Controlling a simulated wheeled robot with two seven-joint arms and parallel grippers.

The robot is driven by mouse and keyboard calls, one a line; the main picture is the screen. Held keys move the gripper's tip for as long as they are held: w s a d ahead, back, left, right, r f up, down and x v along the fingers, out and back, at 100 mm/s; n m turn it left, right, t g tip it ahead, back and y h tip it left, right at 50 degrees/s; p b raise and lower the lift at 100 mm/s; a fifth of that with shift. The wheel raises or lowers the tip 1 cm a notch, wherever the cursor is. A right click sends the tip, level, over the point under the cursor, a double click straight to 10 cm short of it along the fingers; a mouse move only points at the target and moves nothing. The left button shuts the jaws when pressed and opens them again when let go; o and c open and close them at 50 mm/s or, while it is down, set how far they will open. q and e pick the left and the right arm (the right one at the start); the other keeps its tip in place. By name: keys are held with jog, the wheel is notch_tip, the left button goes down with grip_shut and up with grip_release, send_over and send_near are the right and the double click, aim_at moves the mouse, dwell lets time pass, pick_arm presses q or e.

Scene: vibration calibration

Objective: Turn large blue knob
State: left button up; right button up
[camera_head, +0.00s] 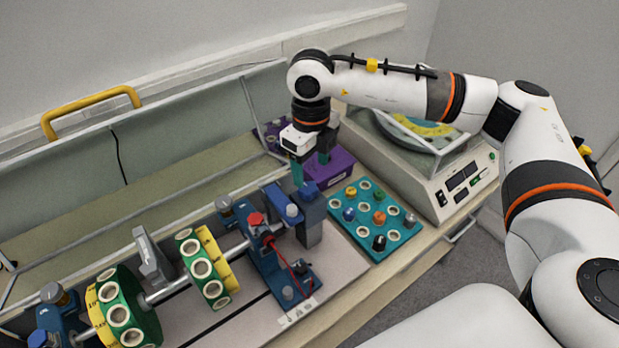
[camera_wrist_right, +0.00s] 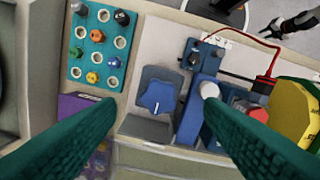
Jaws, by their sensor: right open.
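The large blue knob (camera_wrist_right: 158,97) sits on a grey block (camera_wrist_right: 150,128) in the middle of the right wrist view, with a white pointer line on it. In the head view the blue knob (camera_head: 312,192) shows at the right end of the shaft rig, partly hidden. My right gripper (camera_head: 310,167) is just above it, pointing down. In the wrist view its two green fingers are spread wide, one on each side of the knob, with nothing between them. I cannot tell the exact height gap. My left gripper is not in view.
A teal board (camera_head: 347,233) with coloured knobs and white rings lies right of the rig. A purple box (camera_head: 338,168) stands behind. A blue bearing stand (camera_head: 268,255) with a red knob is close on the left. A white balancing machine (camera_head: 420,180) stands at the right.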

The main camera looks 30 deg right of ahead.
aim_at(310, 188)
jog(key=f, duration=0.3)
jog(key=f+p, duration=0.1)
jog(key=f, duration=0.1)
jog(key=shift+w+f, duration=0.25)
jog(key=shift+f, duration=0.4)
jog(key=shift+c, duration=0.3)
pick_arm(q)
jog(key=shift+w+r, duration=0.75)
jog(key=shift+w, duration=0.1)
pick_arm(e)
jog(key=c, duration=0.9)
